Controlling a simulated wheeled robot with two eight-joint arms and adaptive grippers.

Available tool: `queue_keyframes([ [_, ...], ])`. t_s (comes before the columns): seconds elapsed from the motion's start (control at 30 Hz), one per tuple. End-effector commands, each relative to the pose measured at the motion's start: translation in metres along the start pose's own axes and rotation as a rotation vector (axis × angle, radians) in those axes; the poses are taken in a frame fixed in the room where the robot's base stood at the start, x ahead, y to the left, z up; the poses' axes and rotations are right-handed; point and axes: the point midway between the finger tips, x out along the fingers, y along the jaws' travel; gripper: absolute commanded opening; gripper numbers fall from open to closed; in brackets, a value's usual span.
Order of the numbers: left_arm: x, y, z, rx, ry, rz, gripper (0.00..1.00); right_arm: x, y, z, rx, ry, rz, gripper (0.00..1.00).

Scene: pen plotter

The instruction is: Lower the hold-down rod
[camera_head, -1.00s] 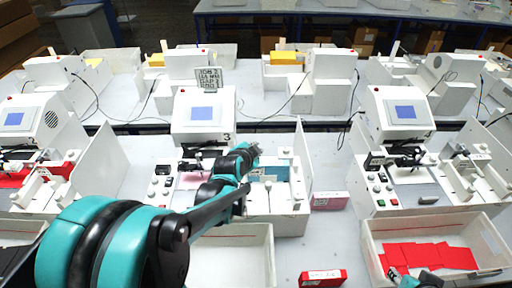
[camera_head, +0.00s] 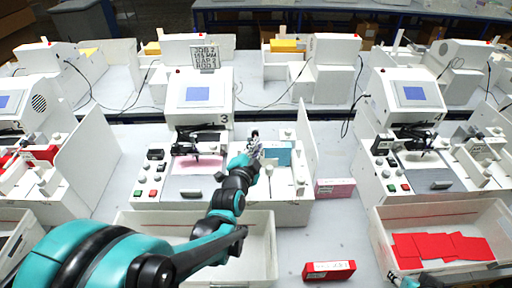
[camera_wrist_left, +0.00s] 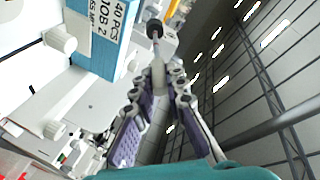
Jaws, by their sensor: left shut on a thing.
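Plotter station 3 (camera_head: 202,95) stands in the middle, with a screen, a pink sheet (camera_head: 197,161) on its bed and a blue labelled pack (camera_head: 277,154) at its right. My left gripper (camera_head: 254,143) is above the station, just left of the blue pack. In the left wrist view its fingers (camera_wrist_left: 160,84) are closed together around the lower end of a thin metal rod with a black tip (camera_wrist_left: 154,28). That rod appears to be the hold-down rod and passes close beside the blue pack.
A white bin (camera_head: 262,231) stands in front of the station. A pink box (camera_head: 334,187) and a red box (camera_head: 329,270) lie to the right. Another bin (camera_head: 383,237) holds red sheets. A white upright panel (camera_head: 304,137) borders the blue pack's right side.

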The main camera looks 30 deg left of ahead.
Motion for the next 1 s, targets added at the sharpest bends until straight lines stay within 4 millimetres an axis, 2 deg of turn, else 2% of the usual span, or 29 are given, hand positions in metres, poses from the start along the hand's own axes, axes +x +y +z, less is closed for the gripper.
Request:
queue_keyframes([
  [0.2,0.0,0.0,0.0,0.0,0.0,0.0,0.0,0.0,0.0,0.0,0.0,0.0,0.0,0.35],
  [0.23,0.0,0.0,0.0,0.0,0.0,0.0,0.18,0.0,0.0,0.0,0.0,0.0,0.0,0.35],
  [0.3,0.0,0.0,0.0,0.0,0.0,0.0,0.34,0.0,0.0,0.0,0.0,0.0,0.0,0.35],
  [0.67,-0.002,0.0,0.0,0.0,0.0,0.0,0.34,0.0,0.0,0.0,0.0,0.0,0.0,0.35],
  [0.77,-0.01,0.0,0.0,0.0,0.0,0.0,0.34,0.0,0.0,0.0,0.0,0.0,0.0,0.35],
  [1.0,-0.043,0.0,0.0,0.0,-0.001,-0.001,0.34,0.0,0.0,0.0,0.0,0.0,0.0,0.35],
])
